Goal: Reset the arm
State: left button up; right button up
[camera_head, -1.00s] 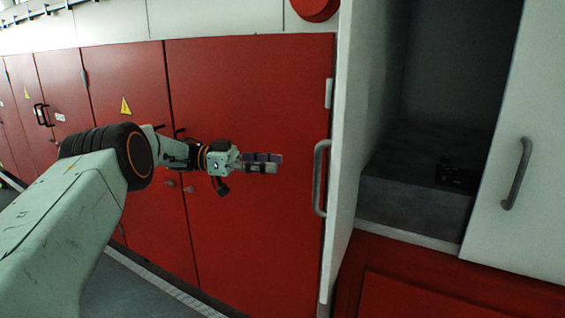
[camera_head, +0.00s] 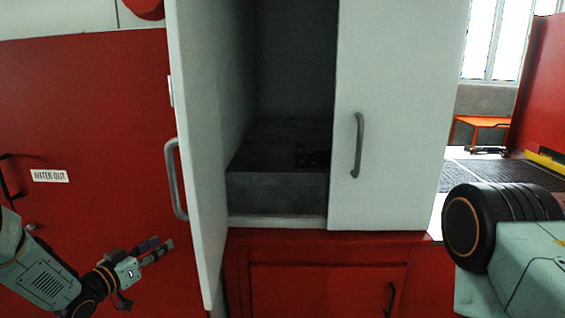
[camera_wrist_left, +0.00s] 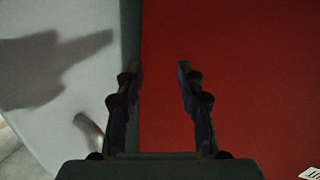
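My left gripper (camera_head: 162,250) is low at the left in the head view, in front of a red cabinet (camera_head: 90,130) and left of the open white door (camera_head: 205,120). In the left wrist view its two fingers (camera_wrist_left: 160,70) stand apart with nothing between them, with the red panel and a pale door behind. My right arm (camera_head: 510,240) shows only in part at the right edge; its gripper is not in view.
The white cupboard stands with its left door swung out; its right door (camera_head: 400,120) has a grey handle (camera_head: 357,145). A small dark object (camera_head: 312,157) lies on the grey block (camera_head: 275,190) inside. An orange table (camera_head: 482,122) stands farther back at the right.

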pick_arm(q)
jog(key=s+d+f+n+g+y+b, duration=0.2)
jog(key=s+d+f+g+b, duration=0.15)
jog(key=s+f, duration=0.85)
jog(key=s+d+f+n+g+y+b, duration=0.2)
jog(key=s+d+f+g+y, duration=0.15)
jog(key=s+f, duration=0.8)
jog(key=s+d+f+g+b, duration=0.1)
jog(key=s+f+g+b, duration=0.3)
jog(key=s, duration=0.9)
jog(key=s+f+g+y+b, duration=0.1)
jog(key=s+f+g+b, duration=0.3)
jog(key=s+f, duration=0.5)
jog(key=s+b, duration=0.2)
jog(key=s, duration=0.2)
jog(key=shift+d+f+g, duration=0.25)
jog(key=shift+d+g, duration=0.05)
jog(key=shift+d, duration=0.1)
jog(key=shift+a, duration=0.1)
